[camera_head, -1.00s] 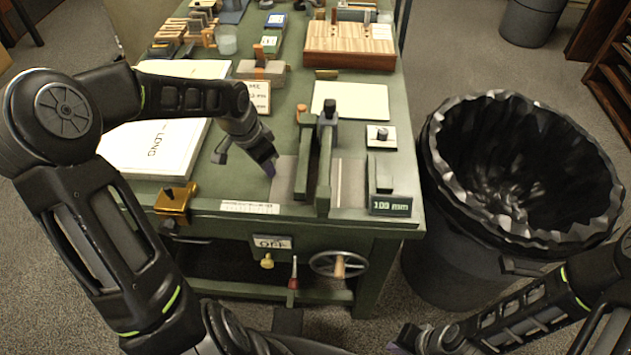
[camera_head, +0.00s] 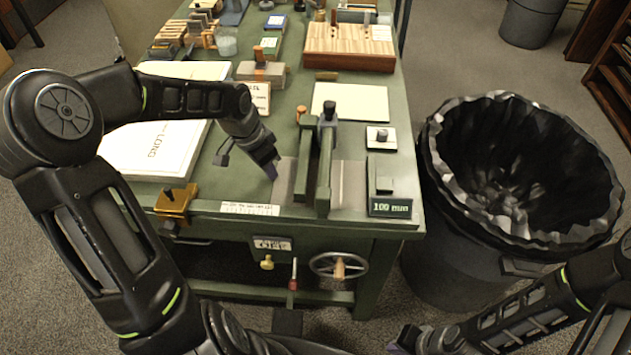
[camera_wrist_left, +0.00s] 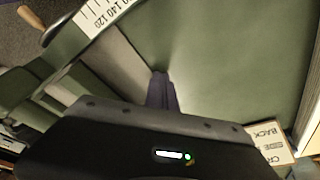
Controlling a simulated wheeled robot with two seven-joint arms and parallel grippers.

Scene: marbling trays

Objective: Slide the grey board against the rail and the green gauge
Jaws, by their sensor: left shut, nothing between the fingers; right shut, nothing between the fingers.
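The grey board (camera_head: 286,172) lies flat at the table's front, partly under two dark upright bars. A grey strip (camera_wrist_left: 122,58) beside my fingers in the left wrist view appears to be its edge area. The long bar (camera_head: 324,165) looks like the rail. The green gauge (camera_head: 391,207) at the front right corner reads about 100 mm. My left gripper (camera_head: 272,171) is shut and empty, tips low at the board's left edge; they also show in the left wrist view (camera_wrist_left: 162,88). Contact is unclear. My right gripper (camera_head: 400,345) is shut, low at the bottom edge, away from the table.
A white LONG sheet stack (camera_head: 155,150) and a brass block (camera_head: 175,202) lie left of the board. A cream sheet (camera_head: 350,102) lies behind the bars. A ruler strip (camera_head: 250,209) runs along the front edge. A black bin (camera_head: 520,240) stands right of the table.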

